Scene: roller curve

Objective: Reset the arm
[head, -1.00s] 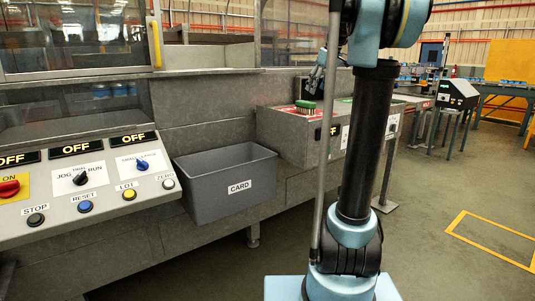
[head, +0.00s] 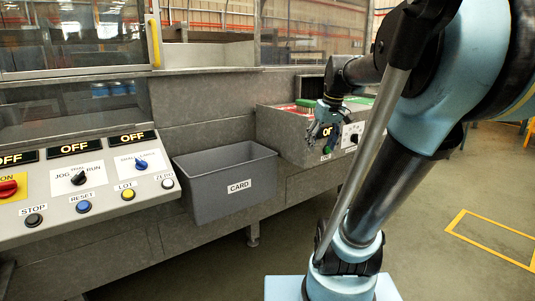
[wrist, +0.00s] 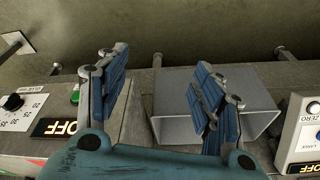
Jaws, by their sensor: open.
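My gripper (head: 325,122) hangs in front of the grey box panel to the right of the card bin in the head view. In the wrist view my gripper (wrist: 160,95) shows its two blue-padded fingers spread wide apart with nothing between them. My arm runs from the base at the bottom, up to the right, then back left to the gripper. The gripper partly hides the panel's OFF display (head: 327,131).
A grey bin labelled CARD (head: 205,185) hangs on the machine front. A control panel (head: 105,187) with knobs and buttons is at left. A green-topped brush (head: 305,103) lies on the right-hand box.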

